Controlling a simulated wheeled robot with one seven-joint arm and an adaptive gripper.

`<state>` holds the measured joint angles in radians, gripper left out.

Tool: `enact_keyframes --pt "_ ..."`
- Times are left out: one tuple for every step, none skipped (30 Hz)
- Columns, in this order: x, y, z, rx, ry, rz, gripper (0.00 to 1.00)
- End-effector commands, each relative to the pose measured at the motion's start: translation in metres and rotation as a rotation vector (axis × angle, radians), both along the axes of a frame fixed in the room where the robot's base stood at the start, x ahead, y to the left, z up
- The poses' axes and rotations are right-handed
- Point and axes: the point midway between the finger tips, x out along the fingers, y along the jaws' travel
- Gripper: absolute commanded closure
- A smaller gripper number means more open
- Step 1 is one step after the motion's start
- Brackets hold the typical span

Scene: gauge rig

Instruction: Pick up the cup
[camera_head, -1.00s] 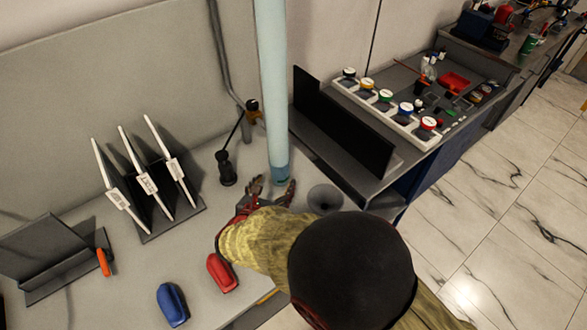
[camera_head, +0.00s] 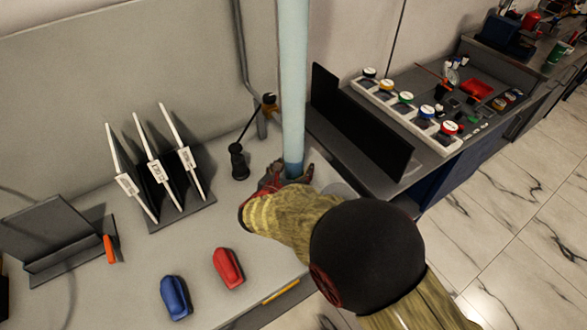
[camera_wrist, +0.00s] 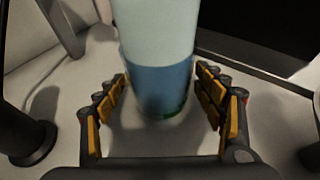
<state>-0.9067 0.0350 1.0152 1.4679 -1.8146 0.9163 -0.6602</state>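A tall pale blue cylinder (camera_head: 292,80) with a darker blue lower part (camera_wrist: 157,88) stands upright on the light table. I cannot tell whether that blue part is a separate cup or the filled bottom of the cylinder. My gripper (camera_head: 289,178) is low at its base. In the wrist view my gripper (camera_wrist: 161,84) is open, with yellow-padded fingers on either side of the blue part. A small gap shows near the rear of the fingers; contact at the tips is unclear. A green cup (camera_head: 558,52) stands on the far counter, away from my gripper.
A black stand (camera_head: 239,162) is left of the cylinder, and a dark upright panel (camera_head: 360,125) is to its right. A rack of white plates (camera_head: 180,214), a blue block (camera_head: 175,298) and a red block (camera_head: 228,268) are on the table at left. Colored-lid jars (camera_head: 405,98) stand behind the panel.

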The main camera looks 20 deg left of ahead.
Motion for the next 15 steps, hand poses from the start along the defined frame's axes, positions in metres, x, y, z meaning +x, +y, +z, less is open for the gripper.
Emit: enact_keyframes --pt "-0.0001 0.0000 -0.0001 0.000 0.000 0.000 0.35" --pt "-0.0001 0.0000 -0.0001 0.000 0.000 0.000 0.37" --pt "-0.0003 -0.0001 -0.0001 0.000 0.000 0.000 0.39" --pt "-0.0003 -0.0001 -0.0001 0.000 0.000 0.000 0.41" --pt "-0.0003 -0.0001 -0.0001 0.000 0.000 0.000 0.42" --pt "-0.0003 -0.0001 -0.0001 0.000 0.000 0.000 0.45" --pt "-0.0003 -0.0001 -0.0001 0.000 0.000 0.000 0.46" --pt "-0.0003 -0.0001 -0.0001 0.000 0.000 0.000 0.48" --pt "-0.0003 -0.0001 -0.0002 0.000 0.000 0.000 0.50" --pt "-0.0003 -0.0001 -0.0002 0.000 0.000 0.000 0.52" --pt "-0.0004 -0.0001 -0.0002 0.000 0.000 0.000 0.54" --pt "-0.0003 -0.0001 -0.0002 0.000 0.000 0.000 0.56" --pt "-0.0004 -0.0001 -0.0002 0.000 0.000 0.000 0.58" --pt "-0.0004 -0.0001 -0.0002 0.000 0.000 0.000 0.59" --pt "-0.0004 -0.0001 -0.0002 0.000 0.000 0.000 0.62"
